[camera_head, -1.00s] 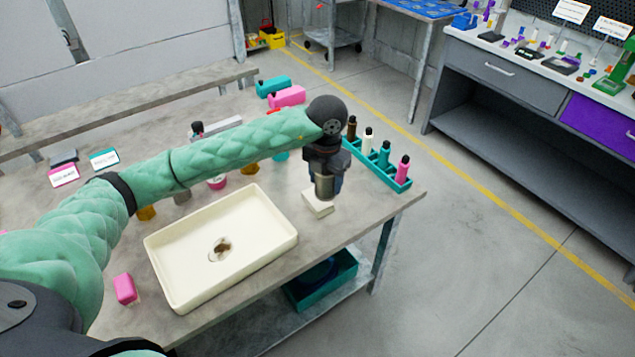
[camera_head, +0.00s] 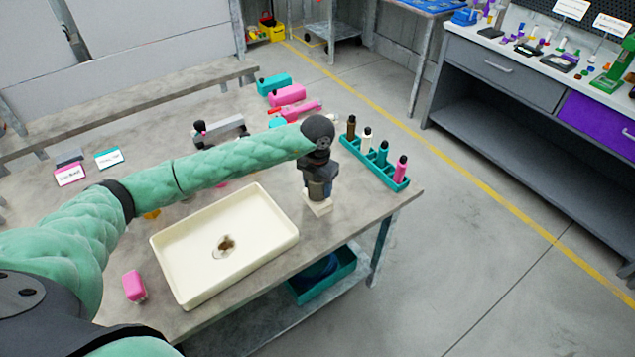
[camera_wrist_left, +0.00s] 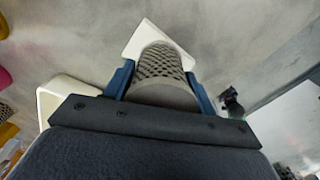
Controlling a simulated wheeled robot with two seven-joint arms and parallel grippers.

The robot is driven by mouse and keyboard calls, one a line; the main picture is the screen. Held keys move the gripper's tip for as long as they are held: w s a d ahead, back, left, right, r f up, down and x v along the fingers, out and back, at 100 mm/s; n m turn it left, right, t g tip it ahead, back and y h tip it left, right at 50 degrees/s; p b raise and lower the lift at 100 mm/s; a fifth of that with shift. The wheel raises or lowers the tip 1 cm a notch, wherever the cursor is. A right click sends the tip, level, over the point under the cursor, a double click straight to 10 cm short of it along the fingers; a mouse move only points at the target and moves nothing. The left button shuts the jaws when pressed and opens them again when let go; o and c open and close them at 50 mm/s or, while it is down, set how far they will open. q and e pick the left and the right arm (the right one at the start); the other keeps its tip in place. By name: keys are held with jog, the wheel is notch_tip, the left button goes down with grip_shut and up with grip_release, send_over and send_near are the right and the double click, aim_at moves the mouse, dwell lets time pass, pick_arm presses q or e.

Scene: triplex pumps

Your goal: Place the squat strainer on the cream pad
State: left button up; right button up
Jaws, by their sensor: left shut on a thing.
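The squat strainer (camera_wrist_left: 160,75) is a grey cylinder with a mesh side, seen large in the left wrist view. My left gripper (camera_wrist_left: 160,88) is shut on it, with one blue finger on each side. In the head view the left gripper (camera_head: 318,188) points down and holds the strainer (camera_head: 317,191) over the cream pad (camera_head: 319,208). The cream pad also shows in the left wrist view (camera_wrist_left: 152,33), behind the strainer. I cannot tell whether the strainer touches the pad. My right gripper is not in view.
A cream tray (camera_head: 168,270) with a brownish item in it lies left of the pad. A teal rack (camera_head: 376,170) with several bottles stands to the right, near the table edge. A pink block (camera_head: 134,287) lies front left.

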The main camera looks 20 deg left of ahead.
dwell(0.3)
pick_arm(q)
jog(key=shift+f, duration=0.15)
jog(key=o, duration=1)
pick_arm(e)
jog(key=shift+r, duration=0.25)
pick_arm(q)
jog(key=shift+r, duration=0.5)
notch_tip(320, 180, up, 10)
jog(key=b, duration=0.4)
jog(key=shift+r+b, duration=0.15)
jog(key=shift+b, duration=0.15)
jog(key=shift+r, duration=0.55)
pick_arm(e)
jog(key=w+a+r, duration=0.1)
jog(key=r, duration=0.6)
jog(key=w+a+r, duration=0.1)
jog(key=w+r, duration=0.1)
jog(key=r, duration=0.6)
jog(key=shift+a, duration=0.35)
